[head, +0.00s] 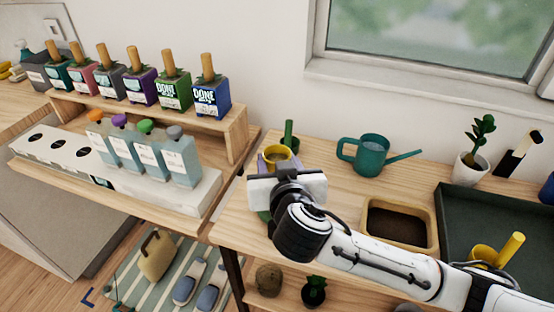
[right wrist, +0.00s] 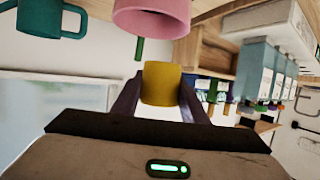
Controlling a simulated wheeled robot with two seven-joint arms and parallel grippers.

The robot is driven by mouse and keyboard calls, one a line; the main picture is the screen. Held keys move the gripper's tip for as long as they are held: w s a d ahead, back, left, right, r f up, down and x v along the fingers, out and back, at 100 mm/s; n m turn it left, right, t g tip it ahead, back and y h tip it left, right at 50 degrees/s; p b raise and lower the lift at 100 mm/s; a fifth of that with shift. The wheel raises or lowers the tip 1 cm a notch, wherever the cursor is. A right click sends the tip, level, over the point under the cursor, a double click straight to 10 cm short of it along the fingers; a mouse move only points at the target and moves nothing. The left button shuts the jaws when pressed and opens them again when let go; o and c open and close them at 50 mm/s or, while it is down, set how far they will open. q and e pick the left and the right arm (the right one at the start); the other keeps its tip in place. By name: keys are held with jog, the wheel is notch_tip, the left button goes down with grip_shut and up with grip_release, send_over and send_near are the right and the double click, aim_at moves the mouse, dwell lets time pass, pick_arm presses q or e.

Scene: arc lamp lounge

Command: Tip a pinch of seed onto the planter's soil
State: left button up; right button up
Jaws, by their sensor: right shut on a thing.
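The planter (head: 432,207) is a light wooden box of dark soil (head: 395,226) on the right-hand bench, right of my right gripper. My right gripper (head: 278,160) is shut on a small yellow cup (head: 277,152), left of the planter and apart from it. In the right wrist view the yellow cup (right wrist: 161,84) sits between the purple fingers of my right gripper (right wrist: 160,98). I cannot tell whether seed is inside. Part of the cup is hidden by the gripper. My left gripper is out of view.
A teal watering can (head: 370,155) stands behind the planter. A dark tray (head: 455,215) with another yellow cup (head: 484,255) lies to the right. A potted plant (head: 468,168) stands behind. A pink pot (right wrist: 155,18) is close in the wrist view. Bottles (head: 180,158) stand left.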

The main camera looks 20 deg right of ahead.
jog(key=shift+f, duration=0.3)
jog(key=shift+f+b, duration=1.65)
jog(key=shift+r+p, duration=0.25)
jog(key=shift+p, duration=0.1)
jog(key=shift+s+a+r+m+g+y+p, duration=0.1)
jog(key=shift+r+m+g+y+p, duration=0.05)
jog(key=shift+m+g+y+p, duration=0.3)
jog(key=shift+a+r+m+g+y+p, duration=0.15)
jog(key=shift+m+g+y+p, duration=0.1)
jog(key=shift+m+y, duration=0.25)
jog(key=shift+m+g+y+b, duration=0.7)
jog(key=shift+m+y, duration=0.25)
jog(key=shift+m, duration=0.1)
jog(key=shift+f+m+g+y+b, duration=0.15)
jog(key=shift+m+g+y+b, duration=0.35)
jog(key=shift+y+b, duration=0.45)
jog(key=shift+m+y+p, duration=0.25)
jog(key=shift+m+p, duration=0.15)
jog(key=shift+p, duration=0.2)
jog(key=shift+p, duration=0.35)
